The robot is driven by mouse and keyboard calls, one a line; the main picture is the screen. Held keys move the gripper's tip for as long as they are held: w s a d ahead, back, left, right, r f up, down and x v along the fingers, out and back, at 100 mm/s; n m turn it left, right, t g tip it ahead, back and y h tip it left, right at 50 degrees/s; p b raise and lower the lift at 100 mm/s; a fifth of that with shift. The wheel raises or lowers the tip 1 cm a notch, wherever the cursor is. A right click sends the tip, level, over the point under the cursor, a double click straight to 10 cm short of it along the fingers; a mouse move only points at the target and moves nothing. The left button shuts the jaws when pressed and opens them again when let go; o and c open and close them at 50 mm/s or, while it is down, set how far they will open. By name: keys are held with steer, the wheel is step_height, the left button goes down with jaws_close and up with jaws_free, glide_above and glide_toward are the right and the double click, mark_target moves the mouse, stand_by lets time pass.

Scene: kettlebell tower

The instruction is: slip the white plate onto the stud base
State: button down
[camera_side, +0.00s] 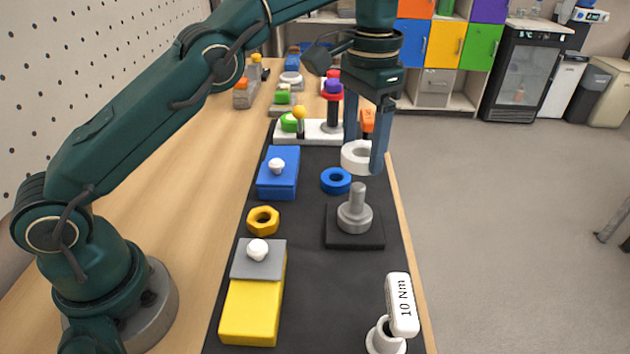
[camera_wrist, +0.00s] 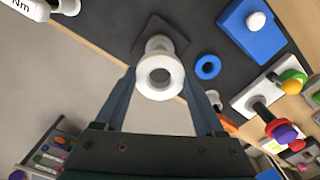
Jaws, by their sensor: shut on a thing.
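The white plate (camera_side: 357,156) is a thick ring with a round hole. My gripper (camera_side: 366,158) is shut on it, one finger on each side, and holds it above the mat. The plate also shows between the fingers in the wrist view (camera_wrist: 160,76). The stud base (camera_side: 355,236) is a dark square slab with a grey stepped collar and an upright stud. In the side view it stands nearer the camera than the plate, apart from it. In the wrist view the slab (camera_wrist: 178,38) shows behind the plate, which hides part of the stud.
A blue ring (camera_side: 336,180) lies close beside the stud base. A blue box (camera_side: 279,172), a yellow nut (camera_side: 263,220) and a yellow box (camera_side: 252,309) are to the left. A white 10 Nm tag (camera_side: 402,304) stands at the front right. A post with coloured rings (camera_side: 333,105) stands behind.

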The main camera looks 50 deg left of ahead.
mark_target(358, 186)
steer(key=shift+f, duration=2.8)
steer(key=shift+f, duration=0.8)
jaws_free()
steer(key=shift+r, duration=2.55)
steer(key=shift+f, duration=0.1)
steer(key=shift+r, duration=1.15)
steer(key=shift+a+r, duration=0.2)
